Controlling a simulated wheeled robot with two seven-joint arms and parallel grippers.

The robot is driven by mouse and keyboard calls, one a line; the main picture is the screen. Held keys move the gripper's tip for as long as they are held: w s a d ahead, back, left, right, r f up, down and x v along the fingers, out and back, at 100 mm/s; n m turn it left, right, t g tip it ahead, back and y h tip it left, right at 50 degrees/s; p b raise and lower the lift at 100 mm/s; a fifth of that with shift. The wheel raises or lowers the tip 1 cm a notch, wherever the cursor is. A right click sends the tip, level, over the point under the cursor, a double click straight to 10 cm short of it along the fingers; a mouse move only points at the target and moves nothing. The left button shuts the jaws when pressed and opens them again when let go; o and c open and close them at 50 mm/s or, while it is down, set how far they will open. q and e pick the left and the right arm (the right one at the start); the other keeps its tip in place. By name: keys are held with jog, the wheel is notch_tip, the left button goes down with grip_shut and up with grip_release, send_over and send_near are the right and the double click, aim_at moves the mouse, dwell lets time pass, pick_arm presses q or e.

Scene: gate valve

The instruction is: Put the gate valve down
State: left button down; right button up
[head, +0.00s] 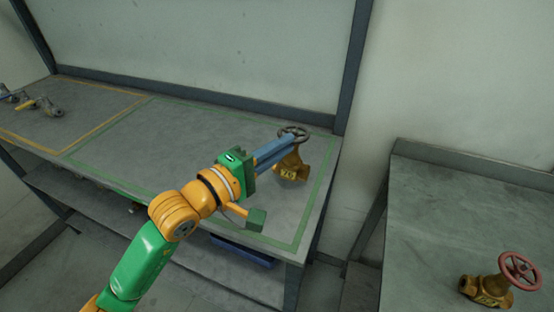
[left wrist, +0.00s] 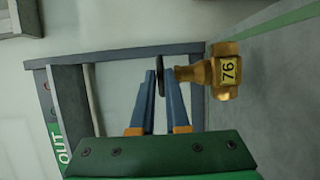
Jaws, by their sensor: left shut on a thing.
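The gate valve (head: 292,168) has a brass body, a dark handwheel and a yellow label. It is upright at the right end of the green-outlined area of the workbench (head: 130,165). My left gripper (head: 284,143) reaches in from the left with its blue fingers at the handwheel. In the left wrist view, the fingers (left wrist: 160,92) are shut on the handwheel's rim, and the valve body (left wrist: 225,72) with label 76 is to their right. I cannot tell whether the valve's underside touches the bench. My right gripper is not in view.
A second brass valve with a red handwheel (head: 520,270) stands on a separate table (head: 450,215) at the right. Metal fittings (head: 40,104) lie in the orange-outlined area at far left. The green area left of my gripper is clear. A blue bin (head: 242,250) is below the bench.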

pick_arm(q)
jog(key=f, duration=0.2)
jog(key=f+p, duration=0.1)
jog(key=f, duration=0.1)
jog(key=shift+w+a, duration=0.3)
jog(key=shift+a, duration=0.1)
jog(key=c, duration=0.9)
grip_release()
jog(key=b, duration=0.3)
send_near(290, 154)
jog(key=v, duration=0.5)
jog(key=shift+s+a, duration=0.25)
jog(key=shift+s, duration=0.05)
